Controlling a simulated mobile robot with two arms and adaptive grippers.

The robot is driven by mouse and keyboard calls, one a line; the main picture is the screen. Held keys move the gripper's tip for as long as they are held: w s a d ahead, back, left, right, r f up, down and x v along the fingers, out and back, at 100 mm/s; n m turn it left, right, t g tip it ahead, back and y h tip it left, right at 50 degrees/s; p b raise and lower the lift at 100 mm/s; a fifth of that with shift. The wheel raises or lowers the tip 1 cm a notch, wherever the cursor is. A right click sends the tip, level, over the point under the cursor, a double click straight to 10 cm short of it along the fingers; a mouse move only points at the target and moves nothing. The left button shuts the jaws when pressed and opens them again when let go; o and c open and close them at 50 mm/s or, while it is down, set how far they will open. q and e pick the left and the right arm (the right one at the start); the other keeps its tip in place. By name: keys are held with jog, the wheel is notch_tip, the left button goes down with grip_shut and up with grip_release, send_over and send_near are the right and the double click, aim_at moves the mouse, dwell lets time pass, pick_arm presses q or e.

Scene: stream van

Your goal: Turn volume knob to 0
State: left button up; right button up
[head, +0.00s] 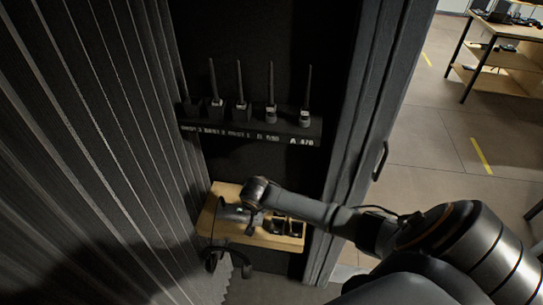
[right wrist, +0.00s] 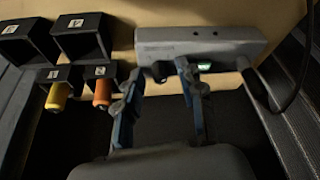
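A grey box-shaped device (right wrist: 200,42) sits at the wooden shelf's edge in the right wrist view, with a small lit green display (right wrist: 205,67) on its front. In the head view the device (head: 232,213) is partly covered by my right arm. My right gripper (right wrist: 160,72) has its two blue-grey fingers apart, with the tips at the device's front face. A small dark round part, perhaps the knob, shows between the tips. I cannot tell whether the fingers touch it or where it points. My left gripper is not in view.
Black square holders (right wrist: 82,37) stand left of the device, with yellow (right wrist: 57,97) and orange (right wrist: 102,93) handles below. A rack of radios (head: 250,120) is above the wooden shelf (head: 222,190). A ribbed wall (head: 90,130) and door frame (head: 365,120) flank it.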

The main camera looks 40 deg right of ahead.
jog(key=shift+w+m+g+h, duration=0.15)
jog(key=shift+m+g+h, duration=0.2)
jog(key=shift+m, duration=0.85)
jog(key=b+v, duration=0.3)
jog(key=v, duration=1.1)
jog(key=s+a+f+n+y+b, duration=0.1)
jog(key=s+f, duration=0.4)
jog(key=f, duration=0.8)
jog(key=s+a+f+n+b, duration=0.2)
jog(key=s+f+n+b, duration=0.2)
jog(key=f, duration=0.9)
jog(key=s+a+f+n+y+b, duration=0.1)
jog(key=s+f, duration=0.4)
jog(key=f, duration=0.8)
jog(key=shift+s+a+f+n+g+y+b, duration=0.35)
jog(key=shift+n+b, duration=0.45)
jog(key=shift+b, duration=0.55)
jog(key=shift+d, duration=0.1)
